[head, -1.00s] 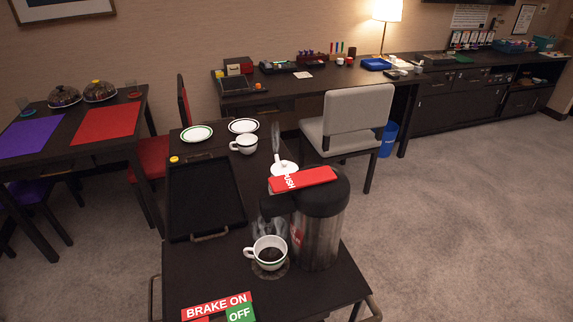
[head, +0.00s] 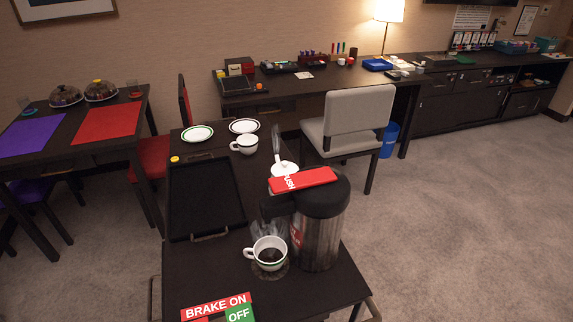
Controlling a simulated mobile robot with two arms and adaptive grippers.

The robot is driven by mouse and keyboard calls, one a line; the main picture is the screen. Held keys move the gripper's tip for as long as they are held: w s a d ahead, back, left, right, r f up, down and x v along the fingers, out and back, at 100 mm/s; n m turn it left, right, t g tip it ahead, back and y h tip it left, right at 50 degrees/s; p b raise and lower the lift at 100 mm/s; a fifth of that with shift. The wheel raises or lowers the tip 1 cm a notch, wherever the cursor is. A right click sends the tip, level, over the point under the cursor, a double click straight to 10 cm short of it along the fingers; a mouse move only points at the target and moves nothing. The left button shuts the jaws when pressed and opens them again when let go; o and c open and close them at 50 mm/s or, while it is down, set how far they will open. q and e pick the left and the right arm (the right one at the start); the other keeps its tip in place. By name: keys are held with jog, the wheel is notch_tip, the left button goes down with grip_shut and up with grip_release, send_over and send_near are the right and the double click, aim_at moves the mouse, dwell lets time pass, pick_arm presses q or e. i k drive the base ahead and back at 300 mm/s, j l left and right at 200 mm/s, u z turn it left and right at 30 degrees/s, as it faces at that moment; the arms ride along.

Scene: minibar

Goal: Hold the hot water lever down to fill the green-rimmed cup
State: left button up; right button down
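A steel airpot dispenser (head: 322,242) with a black top stands at the right of the dark cart. Its red lever (head: 303,180), marked with white letters, lies across the top and points left. A white green-rimmed cup (head: 267,252) stands under the spout with dark liquid in it. A second white cup (head: 245,145) with a dark rim stands farther back on the cart. Neither of my grippers is in view, and nothing is seen touching the lever.
A black tray (head: 171,231) fills the cart's left side. Two saucers, one green-rimmed (head: 197,133) and one dark-rimmed (head: 243,126), sit behind it. A brake sign (head: 216,306) is at the front. A grey chair (head: 345,124) stands behind; carpet is clear at right.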

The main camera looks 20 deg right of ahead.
aim_at(309, 178)
jog(key=l+u, duration=0.25)
jog(key=l, duration=0.55)
jog(key=i+l+u, duration=0.1)
jog(key=l+u, duration=0.15)
jog(key=l, duration=0.55)
